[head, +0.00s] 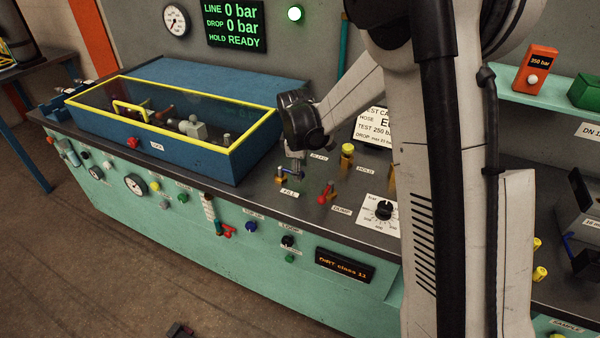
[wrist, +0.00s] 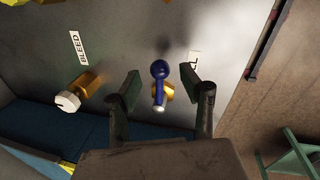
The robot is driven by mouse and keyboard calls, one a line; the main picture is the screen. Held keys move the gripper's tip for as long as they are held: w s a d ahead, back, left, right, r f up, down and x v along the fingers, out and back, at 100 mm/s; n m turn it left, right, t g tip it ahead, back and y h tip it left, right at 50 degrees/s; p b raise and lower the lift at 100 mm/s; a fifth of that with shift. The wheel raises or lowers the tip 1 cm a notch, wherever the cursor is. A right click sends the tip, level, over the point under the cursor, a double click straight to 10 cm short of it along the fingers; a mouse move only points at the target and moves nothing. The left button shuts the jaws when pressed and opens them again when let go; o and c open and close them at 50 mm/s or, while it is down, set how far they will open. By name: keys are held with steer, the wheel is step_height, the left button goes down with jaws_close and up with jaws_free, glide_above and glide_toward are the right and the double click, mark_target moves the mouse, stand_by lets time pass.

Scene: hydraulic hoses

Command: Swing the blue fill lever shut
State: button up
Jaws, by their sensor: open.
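The blue fill lever (wrist: 160,84) shows in the wrist view on its brass valve (wrist: 168,92). It lies between the two fingers of my gripper (wrist: 160,78), with a visible gap on each side. The gripper is open and holds nothing. The lever has a round blue knob at one end and a pale tip at the other. In the head view the lever (head: 298,173) is small and partly hidden, just above the FILL label (head: 290,193). My gripper (head: 294,160) is directly over it, pointing down at the bench.
A brass bleed valve (wrist: 76,96) with a white end stands left of my gripper in the wrist view. A red lever (head: 326,189) and a yellow-topped post (head: 347,150) stand to the right. A blue box with a yellow-framed lid (head: 236,146) is close on the left.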

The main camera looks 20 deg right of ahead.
steer(key=shift+w+d+f, duration=0.1)
steer(key=shift+w+f, duration=0.05)
steer(key=shift+f, duration=0.9)
steer(key=shift+c, duration=0.5)
jaws_close()
